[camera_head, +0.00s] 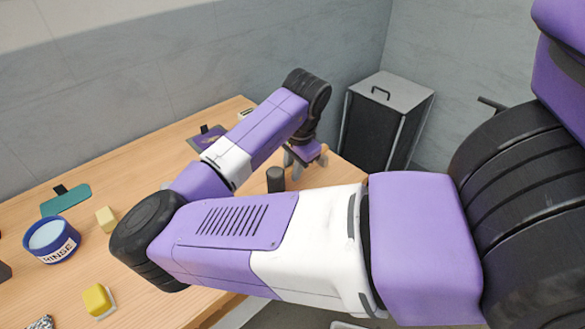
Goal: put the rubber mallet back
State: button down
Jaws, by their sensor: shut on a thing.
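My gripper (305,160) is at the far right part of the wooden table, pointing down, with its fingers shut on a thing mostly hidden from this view. A short dark cylinder (275,180) shows just left of and below the fingers. It looks like the head of the rubber mallet. No handle is visible, and I cannot tell whether the cylinder touches the table.
A dark lidded bin (372,130) stands beyond the table's right end.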

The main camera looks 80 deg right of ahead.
jog(key=c, duration=1.3)
grip_release()
jog(key=shift+f, duration=0.1)
notch_tip(320, 180, up, 12)
jog(key=s+a, duration=0.1)
jog(key=shift+s+a+p, duration=0.3)
jog(key=shift+s, duration=0.1)
